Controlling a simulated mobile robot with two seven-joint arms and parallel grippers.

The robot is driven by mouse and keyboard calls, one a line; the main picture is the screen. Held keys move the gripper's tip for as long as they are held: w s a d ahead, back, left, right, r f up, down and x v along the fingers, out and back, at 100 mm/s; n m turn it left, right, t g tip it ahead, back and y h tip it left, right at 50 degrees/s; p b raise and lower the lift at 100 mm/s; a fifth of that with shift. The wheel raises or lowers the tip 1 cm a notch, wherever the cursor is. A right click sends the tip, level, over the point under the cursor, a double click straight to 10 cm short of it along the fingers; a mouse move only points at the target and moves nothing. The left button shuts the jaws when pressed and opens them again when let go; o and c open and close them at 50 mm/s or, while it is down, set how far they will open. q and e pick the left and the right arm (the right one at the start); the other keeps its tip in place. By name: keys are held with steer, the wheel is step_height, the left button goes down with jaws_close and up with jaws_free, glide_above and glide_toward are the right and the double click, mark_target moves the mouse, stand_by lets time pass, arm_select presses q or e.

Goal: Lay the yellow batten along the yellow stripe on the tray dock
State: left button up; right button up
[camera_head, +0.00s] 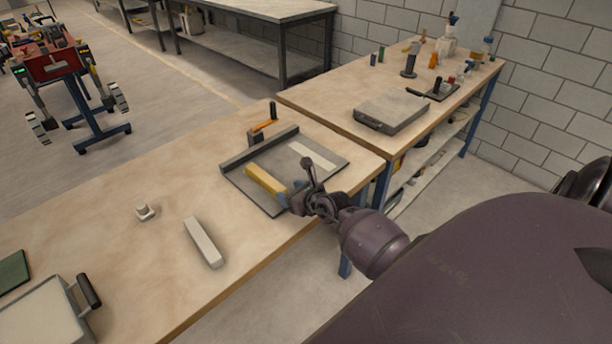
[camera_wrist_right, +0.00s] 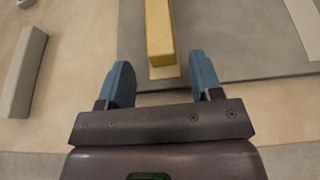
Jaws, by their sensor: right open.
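The yellow batten (camera_head: 265,182) lies on the grey tray dock (camera_head: 273,204), near its left side. In the right wrist view the batten (camera_wrist_right: 159,28) runs away from me, and a pale yellow stripe (camera_wrist_right: 166,72) shows just past its near end; the rest of the stripe is hidden under it. My right gripper (camera_head: 297,193) is at the dock's near edge. In the wrist view its blue fingers (camera_wrist_right: 160,72) are apart and empty, either side of the batten's near end, with gaps. My left gripper is not in view.
The dock has a raised wall (camera_head: 259,149) along its far left side and a pale stripe (camera_head: 312,155) at right. A grey-white bar (camera_head: 203,242) and a small white block (camera_head: 145,211) lie left on the table. An orange-handled item (camera_head: 264,125) stands behind the dock.

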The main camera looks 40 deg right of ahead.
steer(key=v, duration=0.6)
steer(key=shift+s+r+p, duration=0.1)
steer(key=shift+s+p, duration=0.05)
steer(key=shift+p, duration=0.15)
steer(key=shift+s+r, duration=0.1)
steer(key=shift+s, duration=0.1)
steer(key=shift+s+a, duration=0.15)
steer(key=s+a+f+m, duration=0.2)
steer(key=s+m, duration=0.4)
steer(key=m, duration=0.6)
steer(key=s+a+f+m+g, duration=0.1)
steer(key=s+a+m, duration=0.4)
steer(key=m, duration=0.7)
steer(key=s+a+f+m+g+h, duration=0.1)
steer(key=s+a+f+m, duration=0.2)
steer(key=s+m, duration=0.4)
steer(key=a+m, duration=0.1)
steer(key=m, duration=0.3)
steer(key=shift+f+m, duration=0.4)
